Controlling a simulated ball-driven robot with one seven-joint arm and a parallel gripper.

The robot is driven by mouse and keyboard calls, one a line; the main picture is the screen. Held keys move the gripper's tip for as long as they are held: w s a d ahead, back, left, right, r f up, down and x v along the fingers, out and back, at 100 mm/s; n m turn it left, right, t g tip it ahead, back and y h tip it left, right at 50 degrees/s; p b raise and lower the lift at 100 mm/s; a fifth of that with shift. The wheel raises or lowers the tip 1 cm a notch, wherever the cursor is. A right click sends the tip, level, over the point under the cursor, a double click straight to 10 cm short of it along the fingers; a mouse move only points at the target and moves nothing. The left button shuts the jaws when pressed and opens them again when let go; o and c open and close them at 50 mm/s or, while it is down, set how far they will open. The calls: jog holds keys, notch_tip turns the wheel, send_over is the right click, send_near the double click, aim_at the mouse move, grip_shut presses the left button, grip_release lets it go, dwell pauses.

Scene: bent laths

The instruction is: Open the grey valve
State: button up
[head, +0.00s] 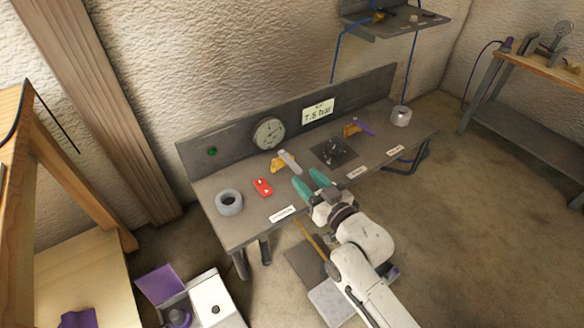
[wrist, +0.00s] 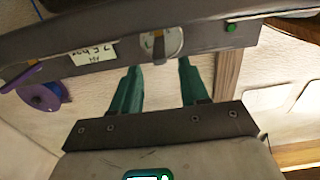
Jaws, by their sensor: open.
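The grey valve stands on the grey bench, left of its middle. It has a brass body (head: 277,166) and a grey lever (head: 289,161) slanting toward the front right. My gripper (head: 309,181) has two teal fingers, spread and empty, just to the right of and in front of the grey lever. The fingers look apart from the lever, though their height over the bench is hard to judge. In the wrist view my gripper (wrist: 160,66) shows open, with nothing clear between the fingers.
A purple-levered valve (head: 361,128) is farther right, past a dark square panel (head: 334,152). The bench front left is mostly clear.

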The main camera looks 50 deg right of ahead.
aim_at(293, 164)
jog(key=b+x, duration=0.1)
jog(key=x, duration=0.6)
jog(key=shift+f, duration=0.1)
grip_shut()
dwell(0.6)
